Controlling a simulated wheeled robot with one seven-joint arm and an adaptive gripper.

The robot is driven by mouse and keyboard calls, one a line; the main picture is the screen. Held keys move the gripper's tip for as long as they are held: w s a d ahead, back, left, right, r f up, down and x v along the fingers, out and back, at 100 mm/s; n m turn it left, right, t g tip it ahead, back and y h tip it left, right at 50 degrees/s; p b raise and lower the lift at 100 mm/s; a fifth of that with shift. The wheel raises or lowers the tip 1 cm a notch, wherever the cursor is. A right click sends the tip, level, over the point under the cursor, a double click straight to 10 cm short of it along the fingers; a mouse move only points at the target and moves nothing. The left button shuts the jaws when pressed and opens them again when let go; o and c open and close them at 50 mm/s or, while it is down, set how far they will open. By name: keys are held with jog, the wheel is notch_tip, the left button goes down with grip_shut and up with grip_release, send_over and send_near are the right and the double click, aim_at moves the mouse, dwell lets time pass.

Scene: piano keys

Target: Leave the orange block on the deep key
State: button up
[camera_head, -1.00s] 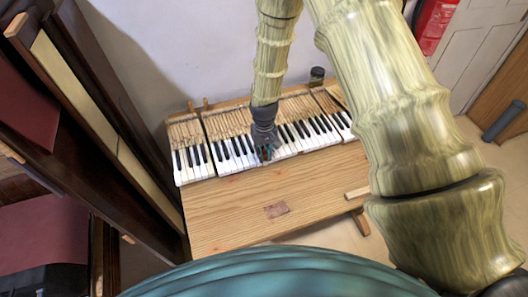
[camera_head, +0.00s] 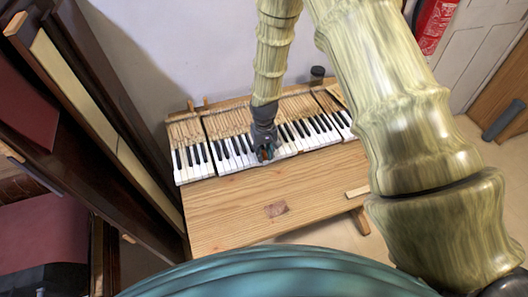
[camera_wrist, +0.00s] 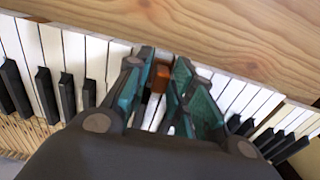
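The orange block (camera_wrist: 160,78) shows in the wrist view between the two fingers of my gripper (camera_wrist: 163,72), over the white keys near their front ends. In the head view the block (camera_head: 265,154) is a small orange patch at the tip of my gripper (camera_head: 264,151). The fingers stand close on either side of it. I cannot tell whether they touch it or leave narrow gaps, nor whether the block rests on a key. The piano keys (camera_head: 193,172) run across the instrument. The deep key cannot be picked out; my gripper hides several keys.
A bare wooden board (camera_head: 230,205) lies in front of the keys, with a small wooden strip (camera_head: 358,191) on its right. Exposed wooden action parts (camera_head: 225,124) lie behind the keys. A dark cup-like object (camera_head: 317,73) stands at the back. Dark wooden panels (camera_head: 105,110) rise at the left.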

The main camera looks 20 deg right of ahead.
jog(key=shift+r, duration=0.1)
jog(key=shift+r+p, duration=0.65)
jog(key=shift+r, duration=0.35)
jog(key=shift+o, duration=0.4)
jog(key=o, duration=0.5)
jog(key=shift+r+p, duration=1.5)
jog(key=shift+r, duration=1)
jog(key=shift+s+f, duration=0.1)
